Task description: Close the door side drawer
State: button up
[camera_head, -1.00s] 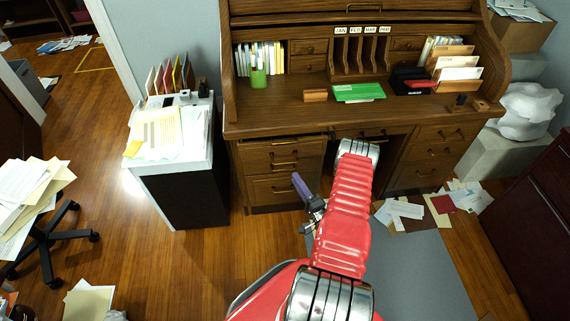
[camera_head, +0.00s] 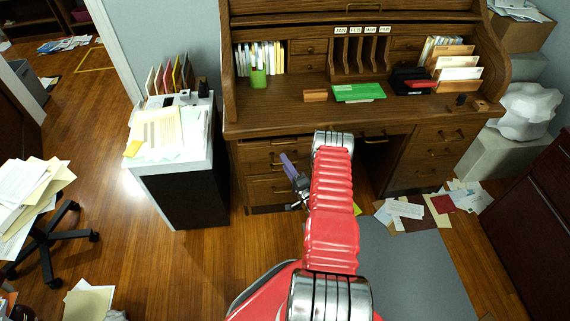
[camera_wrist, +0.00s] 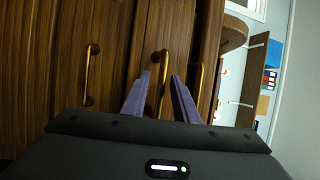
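The desk's left drawer stack, on the side of the doorway, has a top drawer (camera_head: 262,145) that seems to stand slightly proud of the front; how far is hard to tell. A middle drawer (camera_head: 262,164) and a bottom drawer (camera_head: 270,190) sit below it and look flush. My gripper has purple fingers (camera_head: 290,165) in front of this stack. In the wrist view, turned sideways, the fingers (camera_wrist: 159,78) are apart, with a brass handle (camera_wrist: 154,92) showing between them. Contact cannot be told. Another handle (camera_wrist: 91,75) is left of the fingers, and one (camera_wrist: 197,92) is right.
A white-topped cabinet (camera_head: 178,172) with papers stands left of the desk. Papers (camera_head: 398,209) lie on the floor at the right. An office chair (camera_head: 45,235) is at the far left. Wood floor (camera_head: 180,265) is clear between chair and desk.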

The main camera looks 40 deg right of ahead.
jog(key=shift+c, duration=0.6)
grip_shut()
jog(key=shift+s+f, duration=0.1)
jog(key=shift+f, duration=0.1)
dwell(0.5)
